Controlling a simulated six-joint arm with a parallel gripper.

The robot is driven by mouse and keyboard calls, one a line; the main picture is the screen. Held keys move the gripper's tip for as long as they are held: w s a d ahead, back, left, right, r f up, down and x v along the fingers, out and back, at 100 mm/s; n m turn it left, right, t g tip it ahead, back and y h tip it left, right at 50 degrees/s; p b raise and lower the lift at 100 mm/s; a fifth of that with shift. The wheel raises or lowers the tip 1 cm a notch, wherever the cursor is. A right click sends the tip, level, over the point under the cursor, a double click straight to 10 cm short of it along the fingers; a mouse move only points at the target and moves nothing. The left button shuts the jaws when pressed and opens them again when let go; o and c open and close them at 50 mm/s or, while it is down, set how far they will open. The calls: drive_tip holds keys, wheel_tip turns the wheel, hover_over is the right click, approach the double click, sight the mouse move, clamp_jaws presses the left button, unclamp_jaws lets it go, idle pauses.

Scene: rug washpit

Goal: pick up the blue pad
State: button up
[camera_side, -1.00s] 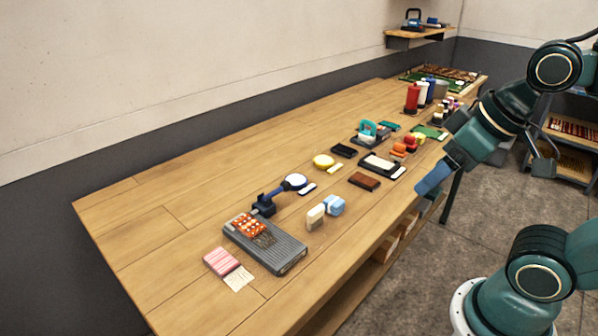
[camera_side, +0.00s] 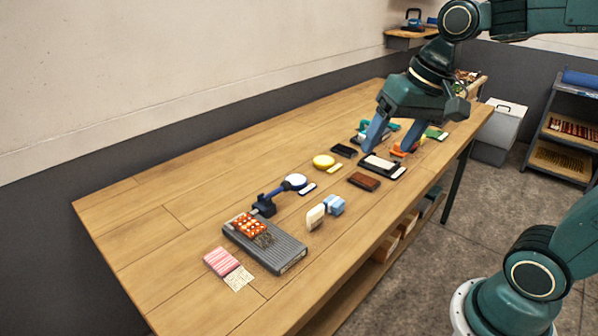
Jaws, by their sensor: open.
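A small light-blue block (camera_side: 335,206), which looks like the blue pad, lies on the wooden table (camera_side: 180,215) near its front edge. It sits right beside a cream block (camera_side: 316,217); I cannot tell whether they touch. My gripper (camera_side: 392,142) is open and points down over the farther part of the table, up and to the right of the blue block. Its two blue fingers are apart, around the area of a black-and-white tray (camera_side: 381,165) and small items behind it. Nothing shows held between them.
A brown block (camera_side: 364,181), a yellow round pad (camera_side: 323,161) and a white-headed blue brush (camera_side: 294,182) lie nearby. A grey ridged tray (camera_side: 282,255) with an orange dotted piece stands at front left. The table's left end is clear.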

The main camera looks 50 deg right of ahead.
drive_tip(key=w+d+f+m+g+y, duration=0.1)
drive_tip(key=w+d+f+m, duration=0.15)
drive_tip(key=w, duration=0.35)
drive_tip(key=w+d+f+m+g+y, duration=0.1)
drive_tip(key=w+d+f+m, duration=0.1)
drive_tip(key=w+d+m, duration=0.3)
drive_tip(key=w+d+f+m+g+y, duration=0.1)
drive_tip(key=w+d+f+m, duration=0.4)
drive_tip(key=w+d+f, duration=0.2)
wheel_tip(320, 180, down, 4)
drive_tip(key=shift+d+f+m+g+y, duration=0.1)
drive_tip(key=shift+d+m+g+y, duration=0.3)
drive_tip(key=shift+d, duration=0.8)
hover_over(335, 200)
drive_tip(key=d, duration=0.2)
drive_tip(key=shift+d+f, duration=0.2)
drive_tip(key=shift+f, duration=3.75)
drive_tip(key=shift+f, duration=0.1)
drive_tip(key=shift+x, duration=2.5)
drive_tip(key=shift+c, duration=0.4)
